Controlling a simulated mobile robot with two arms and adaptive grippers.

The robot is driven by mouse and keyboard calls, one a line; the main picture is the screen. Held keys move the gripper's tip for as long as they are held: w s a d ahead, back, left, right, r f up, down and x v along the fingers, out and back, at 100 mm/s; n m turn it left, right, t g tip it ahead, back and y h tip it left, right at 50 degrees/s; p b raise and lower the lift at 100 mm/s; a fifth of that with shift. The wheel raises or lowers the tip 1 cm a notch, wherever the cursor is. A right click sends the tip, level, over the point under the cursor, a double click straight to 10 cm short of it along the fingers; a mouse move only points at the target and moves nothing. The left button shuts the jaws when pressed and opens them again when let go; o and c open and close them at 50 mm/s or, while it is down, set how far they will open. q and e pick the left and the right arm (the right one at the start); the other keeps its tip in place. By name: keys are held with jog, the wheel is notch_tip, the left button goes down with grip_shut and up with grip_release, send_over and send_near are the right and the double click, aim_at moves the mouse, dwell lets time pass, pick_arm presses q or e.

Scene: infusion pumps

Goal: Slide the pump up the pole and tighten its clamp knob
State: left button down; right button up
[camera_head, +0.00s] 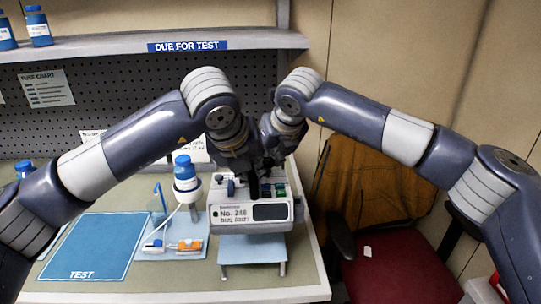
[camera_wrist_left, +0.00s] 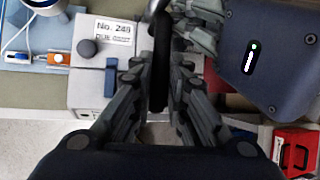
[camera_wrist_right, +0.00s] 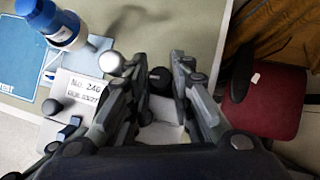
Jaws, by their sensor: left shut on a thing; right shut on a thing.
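The pump (camera_head: 250,212) is a pale box with a "No. 248" label and a dark display, upright at the right part of the bench. Its labelled face also shows in the left wrist view (camera_wrist_left: 100,62) and the right wrist view (camera_wrist_right: 82,88). My left gripper (camera_head: 250,172) is over the pump's top, shut on a dark upright bar (camera_wrist_left: 161,60), apparently the pump's handle. My right gripper (camera_head: 272,160) is close behind it, its fingers closed around a round black knob (camera_wrist_right: 160,80). The pole and clamp are mostly hidden by my arms and grippers.
A blue-capped bottle (camera_head: 186,174) stands left of the pump, with tubing beside it. A blue "TEST" mat (camera_head: 88,248) lies to the left. A shelf (camera_head: 110,46) crosses the back. A red chair (camera_head: 395,272) stands at the right.

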jog(key=o, duration=0.6)
jog(key=shift+d+f, duration=0.15)
jog(key=shift+d, duration=0.15)
jog(key=shift+a, duration=0.1)
jog(key=shift+a+r, duration=0.1)
jog(key=shift+r, duration=3.1)
